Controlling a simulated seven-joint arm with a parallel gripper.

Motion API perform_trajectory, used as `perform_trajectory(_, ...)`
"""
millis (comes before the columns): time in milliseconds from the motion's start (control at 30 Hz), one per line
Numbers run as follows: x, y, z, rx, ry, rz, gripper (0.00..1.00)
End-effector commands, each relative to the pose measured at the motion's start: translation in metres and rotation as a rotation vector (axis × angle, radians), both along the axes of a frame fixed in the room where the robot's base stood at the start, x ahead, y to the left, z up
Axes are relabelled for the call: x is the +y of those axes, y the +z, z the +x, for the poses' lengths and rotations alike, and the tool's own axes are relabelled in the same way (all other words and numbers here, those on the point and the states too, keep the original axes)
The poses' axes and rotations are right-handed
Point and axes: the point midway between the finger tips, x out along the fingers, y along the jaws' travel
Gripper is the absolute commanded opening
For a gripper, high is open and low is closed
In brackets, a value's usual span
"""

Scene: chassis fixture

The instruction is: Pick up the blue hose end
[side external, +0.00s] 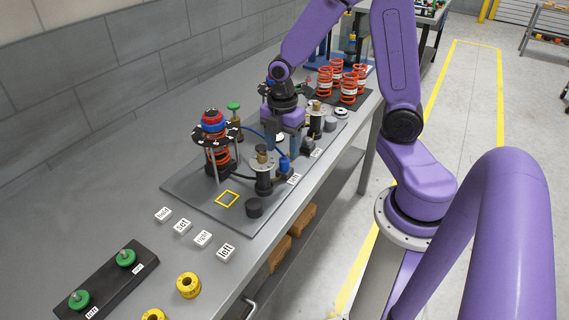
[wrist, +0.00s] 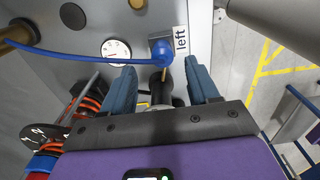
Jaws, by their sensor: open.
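The blue hose end (wrist: 163,52) shows in the wrist view just beyond my fingertips, beside the "left" label (wrist: 181,40). Its thin blue hose (wrist: 90,58) runs left to a brass fitting (wrist: 17,36). In the side view the blue hose end (side external: 284,165) is low at the front edge of the grey plate, close to my gripper (side external: 283,146). My gripper (wrist: 161,88) is open, its two blue-grey fingers apart on either side of a dark post (wrist: 160,82). I cannot tell whether they touch anything.
A spring assembly with a red and blue top (side external: 213,122) stands left of my gripper. A brass-topped black post (side external: 263,172) stands close by. Several orange springs (side external: 348,88) are behind. A white gauge (wrist: 116,50) is near the hose.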

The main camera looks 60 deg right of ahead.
Motion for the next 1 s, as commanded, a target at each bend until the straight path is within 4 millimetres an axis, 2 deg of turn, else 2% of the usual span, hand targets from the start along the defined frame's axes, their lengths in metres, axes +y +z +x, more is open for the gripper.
perform_trajectory(333, -0.003, -0.04, -0.004, 0.004, 0.0, -0.002, 0.6)
perform_trajectory(700, -0.003, -0.047, -0.004, 0.0, -0.001, -0.002, 0.6)
perform_trajectory(733, -0.003, -0.047, -0.004, 0.0, -0.001, -0.002, 0.57)
perform_trajectory(900, -0.003, -0.047, -0.004, 0.0, -0.001, -0.002, 0.01)
perform_trajectory(1000, -0.003, -0.046, -0.004, 0.0, -0.001, -0.002, 0.0)
